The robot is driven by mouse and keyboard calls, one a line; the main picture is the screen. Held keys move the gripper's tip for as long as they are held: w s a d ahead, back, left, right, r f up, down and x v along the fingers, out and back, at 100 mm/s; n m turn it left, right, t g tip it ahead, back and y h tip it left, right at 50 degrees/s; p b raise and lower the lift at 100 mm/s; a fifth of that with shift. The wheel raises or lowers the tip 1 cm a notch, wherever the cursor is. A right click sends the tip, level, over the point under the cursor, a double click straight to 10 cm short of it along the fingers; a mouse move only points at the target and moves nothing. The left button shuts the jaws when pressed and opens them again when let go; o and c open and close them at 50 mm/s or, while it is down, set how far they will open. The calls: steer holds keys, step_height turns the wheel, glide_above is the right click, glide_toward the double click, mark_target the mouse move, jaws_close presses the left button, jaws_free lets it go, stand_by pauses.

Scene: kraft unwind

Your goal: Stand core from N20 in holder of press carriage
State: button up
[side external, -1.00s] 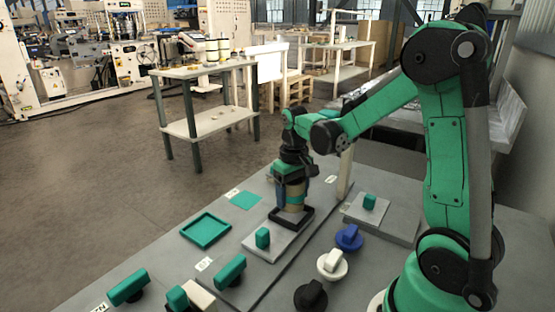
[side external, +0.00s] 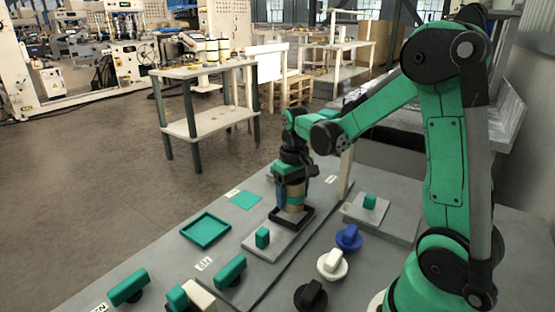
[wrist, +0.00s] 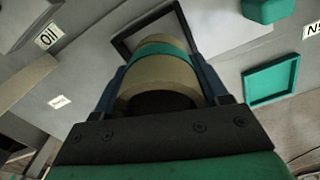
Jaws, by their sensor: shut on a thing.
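The core (side external: 295,206) is a tan cylinder with a green band, upright between the fingers of my gripper (side external: 294,194). My gripper is shut on it from above. In the wrist view the core (wrist: 158,72) shows its dark hollow end between the two blue fingers (wrist: 160,85). The holder is a black square frame (side external: 276,216) on the grey carriage plate (side external: 270,242), which bears a green block (side external: 262,238). The core's lower end is at the frame; I cannot tell whether it rests on the bottom. The frame (wrist: 126,48) also shows behind the core in the wrist view.
A green tray (side external: 205,230) and flat green square (side external: 245,200) lie left of the carriage. Blue (side external: 349,238), white (side external: 332,264) and black (side external: 311,296) knobs stand in front. A pale post (side external: 346,172) rises close right of my gripper.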

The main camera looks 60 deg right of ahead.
steer(key=shift+f, duration=1.2)
stand_by(0.9)
steer(key=o, duration=1.3)
steer(key=shift+r, duration=4)
steer(key=s+a+n+t, duration=0.1)
steer(key=a+t, duration=0.1)
steer(key=a, duration=0.2)
steer(key=s+a+r+n+t, duration=0.1)
steer(key=a+t, duration=0.1)
steer(key=a, duration=0.2)
steer(key=s+a+r+n+t, duration=0.1)
steer(key=a+t, duration=0.2)
steer(key=a, duration=0.2)
steer(key=shift+s+n, duration=0.1)
steer(key=shift+n, duration=0.2)
